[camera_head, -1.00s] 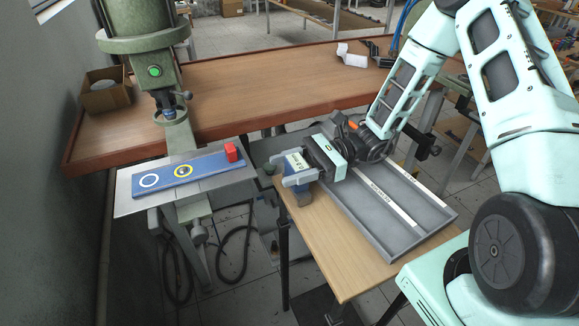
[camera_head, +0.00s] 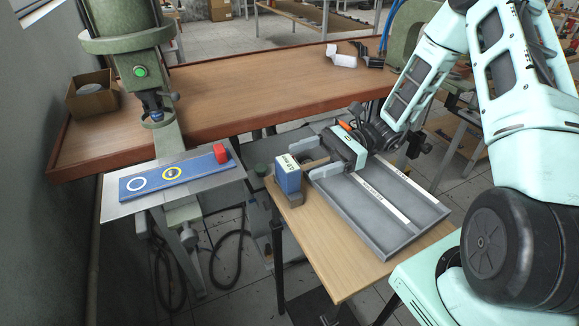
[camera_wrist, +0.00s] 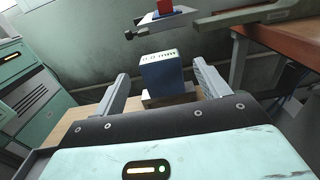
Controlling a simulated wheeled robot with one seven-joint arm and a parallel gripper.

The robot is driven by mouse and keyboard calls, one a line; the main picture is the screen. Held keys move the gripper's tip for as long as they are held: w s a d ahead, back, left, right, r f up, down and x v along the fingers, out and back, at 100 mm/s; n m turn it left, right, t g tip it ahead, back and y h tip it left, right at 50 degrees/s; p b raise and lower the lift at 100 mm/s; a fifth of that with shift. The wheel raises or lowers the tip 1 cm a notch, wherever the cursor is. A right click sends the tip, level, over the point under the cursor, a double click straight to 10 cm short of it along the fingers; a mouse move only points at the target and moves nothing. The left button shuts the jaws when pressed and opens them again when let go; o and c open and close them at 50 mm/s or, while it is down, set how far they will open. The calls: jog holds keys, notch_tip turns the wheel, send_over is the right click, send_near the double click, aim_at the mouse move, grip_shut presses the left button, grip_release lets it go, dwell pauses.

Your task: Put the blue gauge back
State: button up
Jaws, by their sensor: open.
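The blue gauge (camera_head: 288,176) is an upright block with a white, marked top face. It stands on a low brown and grey base at the left end of the wooden side table. My gripper (camera_head: 314,167) is open and empty just to the right of the gauge, with its fingers pointing toward it. In the wrist view the gauge (camera_wrist: 161,76) stands upright ahead, in line with the gap between my fingers (camera_wrist: 160,84). Its lower part and base are partly hidden there.
A grey compartment tray (camera_head: 385,222) lies on the wooden side table (camera_head: 337,262) under my gripper. A wooden bench (camera_head: 250,92) runs behind.

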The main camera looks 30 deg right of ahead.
jog(key=d, duration=0.5)
jog(key=shift+a, duration=0.1)
dwell(0.4)
